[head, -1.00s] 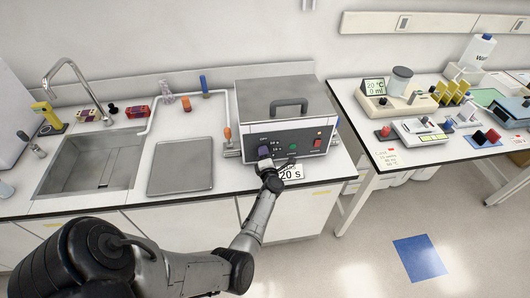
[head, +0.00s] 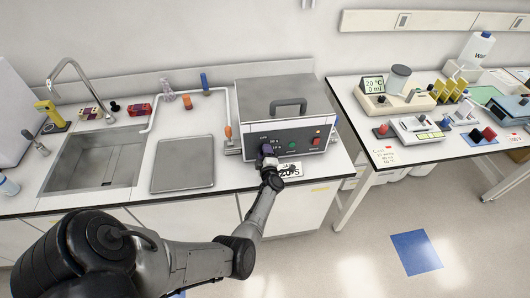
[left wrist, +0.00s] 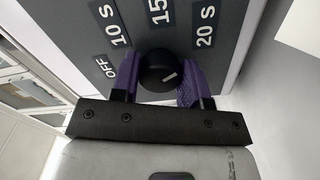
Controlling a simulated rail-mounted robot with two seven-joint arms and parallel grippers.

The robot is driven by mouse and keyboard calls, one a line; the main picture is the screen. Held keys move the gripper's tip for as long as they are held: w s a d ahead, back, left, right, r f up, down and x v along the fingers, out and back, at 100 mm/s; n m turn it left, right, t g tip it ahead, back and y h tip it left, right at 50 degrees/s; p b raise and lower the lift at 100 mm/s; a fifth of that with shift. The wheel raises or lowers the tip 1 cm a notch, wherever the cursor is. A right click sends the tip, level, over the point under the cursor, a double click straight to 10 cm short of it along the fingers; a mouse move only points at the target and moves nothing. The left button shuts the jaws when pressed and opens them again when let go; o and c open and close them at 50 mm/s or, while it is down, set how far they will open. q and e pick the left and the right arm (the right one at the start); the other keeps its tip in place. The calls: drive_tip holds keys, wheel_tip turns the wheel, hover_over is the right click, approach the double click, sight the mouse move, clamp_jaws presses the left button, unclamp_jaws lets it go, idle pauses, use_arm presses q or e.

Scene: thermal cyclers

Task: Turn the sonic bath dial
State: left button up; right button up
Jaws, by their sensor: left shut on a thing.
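The sonic bath (head: 300,138) is a grey box with a lid handle, standing on the bench right of the sink. Its dial (left wrist: 157,68) is a round black knob on the dark front panel, with OFF, 10 s, 15 and 20 s printed around it. A short white mark on the knob's face slants up toward the right. My left gripper (left wrist: 158,80) is shut on the dial, one purple finger on each side of it. In the head view, the left gripper (head: 268,152) is at the panel's left part and hides the dial. My right gripper is not in view.
A green button (head: 292,146) and a red switch (head: 316,141) sit right of the dial. A metal tray (head: 182,164) and a sink (head: 92,160) lie left.

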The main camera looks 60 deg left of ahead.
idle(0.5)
use_arm(q)
drive_tip(key=o, duration=0.9)
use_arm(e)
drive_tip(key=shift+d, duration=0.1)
